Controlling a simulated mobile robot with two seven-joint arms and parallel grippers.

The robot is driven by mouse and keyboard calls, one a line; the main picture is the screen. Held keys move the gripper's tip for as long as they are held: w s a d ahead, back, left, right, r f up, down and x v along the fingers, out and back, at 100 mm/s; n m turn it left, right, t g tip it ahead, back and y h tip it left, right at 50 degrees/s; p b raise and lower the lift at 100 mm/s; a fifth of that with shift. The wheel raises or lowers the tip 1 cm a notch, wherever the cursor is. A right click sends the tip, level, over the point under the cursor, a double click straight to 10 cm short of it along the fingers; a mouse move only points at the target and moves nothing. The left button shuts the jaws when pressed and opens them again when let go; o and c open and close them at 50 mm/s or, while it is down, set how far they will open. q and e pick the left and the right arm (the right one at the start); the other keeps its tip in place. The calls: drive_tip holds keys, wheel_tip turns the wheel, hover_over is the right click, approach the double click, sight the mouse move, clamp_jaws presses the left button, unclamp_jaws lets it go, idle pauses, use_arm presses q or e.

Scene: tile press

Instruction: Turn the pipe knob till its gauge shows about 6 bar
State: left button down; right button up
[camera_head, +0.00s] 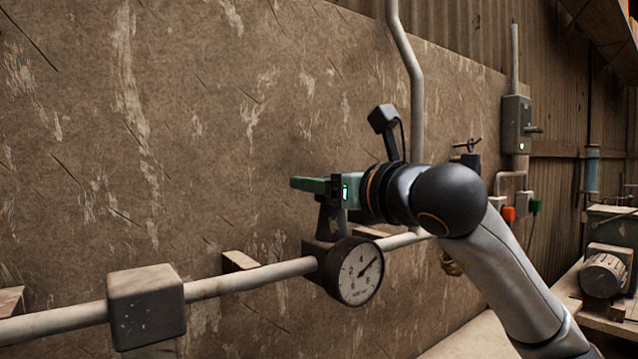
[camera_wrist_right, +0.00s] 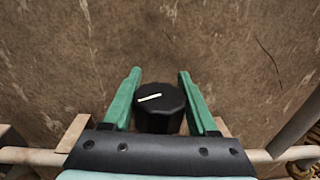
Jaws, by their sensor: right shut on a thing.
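The black pipe knob (camera_wrist_right: 161,110) has a white mark, slightly tilted from level, in the right wrist view. My right gripper (camera_wrist_right: 160,72) has its green fingers on either side of the knob and is shut on it. In the head view my right gripper (camera_head: 296,184) is above the dark valve stem (camera_head: 331,222); the knob is mostly hidden there. The round white gauge (camera_head: 360,275) sits on the pipe just below. Its needle points to the upper right, past the 4; the number at its tip is hard to read. My left gripper is not in view.
The grey pipe (camera_head: 250,279) runs along a worn brown wall (camera_head: 200,130), with a square metal block (camera_head: 146,307) at left. A vertical pipe (camera_head: 410,60) and a switch box (camera_head: 516,125) are to the right. The space left of the gripper is clear.

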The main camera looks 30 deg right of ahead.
drive_tip(key=shift+f, duration=0.15)
drive_tip(key=o, duration=1.1)
drive_tip(key=s+b, duration=0.1)
drive_tip(key=s, duration=1.1)
drive_tip(key=shift+s, duration=0.25)
drive_tip(key=shift+d, duration=0.1)
